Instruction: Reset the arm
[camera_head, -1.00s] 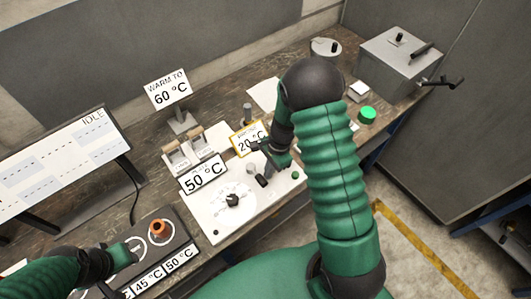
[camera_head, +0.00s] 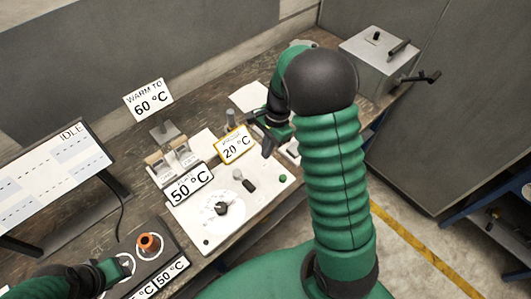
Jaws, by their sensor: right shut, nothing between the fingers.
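My right arm rises on the right of the head view. Its dark gripper (camera_head: 265,139) is shut and empty, just right of the yellow-framed 20 °C sign (camera_head: 235,145), above the back right of the white panel (camera_head: 250,210). The panel bears a black knob (camera_head: 222,208), small levers (camera_head: 244,180) and a green button (camera_head: 283,178). My left gripper (camera_head: 122,266) is at the lower left, beside a dark block (camera_head: 172,250) with an orange-topped piece (camera_head: 149,244); its jaws are too unclear to read. No microscope can be made out.
A 50 °C sign (camera_head: 189,185) stands before two switches (camera_head: 168,162). Behind them is a WARM TO 60 °C sign (camera_head: 149,99). An IDLE screen (camera_head: 52,185) stands left. A grey box (camera_head: 382,62) with a crank stands back right. My right arm hides part of the bench.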

